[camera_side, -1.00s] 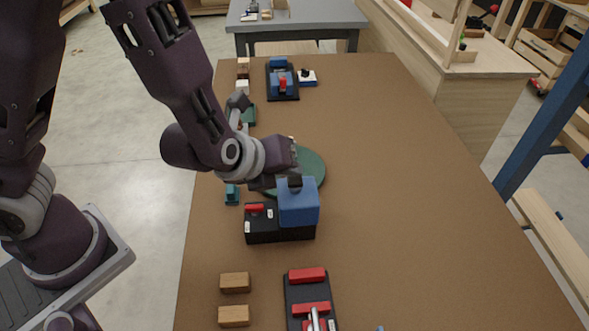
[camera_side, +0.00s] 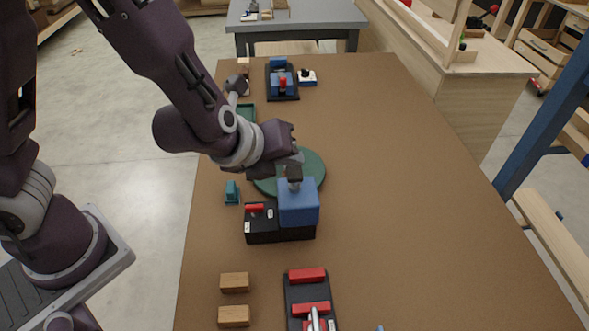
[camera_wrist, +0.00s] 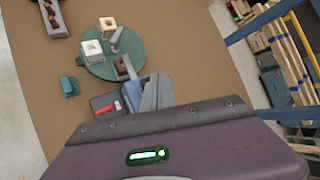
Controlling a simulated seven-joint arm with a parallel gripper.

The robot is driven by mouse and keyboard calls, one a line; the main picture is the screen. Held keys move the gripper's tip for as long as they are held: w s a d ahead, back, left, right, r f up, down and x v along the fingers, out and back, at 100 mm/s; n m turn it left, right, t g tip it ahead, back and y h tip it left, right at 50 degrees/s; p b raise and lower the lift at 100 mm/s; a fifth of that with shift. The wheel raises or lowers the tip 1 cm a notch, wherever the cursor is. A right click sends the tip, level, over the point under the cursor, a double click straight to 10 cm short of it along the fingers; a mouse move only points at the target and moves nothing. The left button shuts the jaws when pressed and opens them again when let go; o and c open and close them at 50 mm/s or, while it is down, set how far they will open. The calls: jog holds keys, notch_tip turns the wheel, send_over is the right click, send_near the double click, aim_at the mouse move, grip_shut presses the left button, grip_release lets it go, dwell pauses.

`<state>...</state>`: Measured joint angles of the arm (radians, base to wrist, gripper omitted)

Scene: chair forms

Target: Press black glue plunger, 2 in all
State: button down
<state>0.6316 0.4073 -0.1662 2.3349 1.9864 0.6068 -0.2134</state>
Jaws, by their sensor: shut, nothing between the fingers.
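The glue station is a black base (camera_side: 262,226) with a blue block (camera_side: 299,208) at its right end. The black plunger (camera_side: 294,171) stands up from the top of the blue block, with a short stem showing below its cap. My gripper (camera_side: 297,158) is shut and empty just above the plunger; I cannot tell whether it touches the cap. In the wrist view the grey fingers (camera_wrist: 155,93) lie together over the blue block (camera_wrist: 134,92) and hide the plunger. A red switch (camera_wrist: 107,107) sits on the black base beside it.
A green turntable (camera_side: 313,172) lies behind the station; white and brown blocks on it show in the wrist view. A teal piece (camera_side: 232,192) is at left. Two wooden blocks (camera_side: 235,282) and a red-and-black fixture (camera_side: 308,276) are in front. The table's right side is clear.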

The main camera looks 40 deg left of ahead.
aim_at(291, 175)
jog(key=shift+r, duration=2.55)
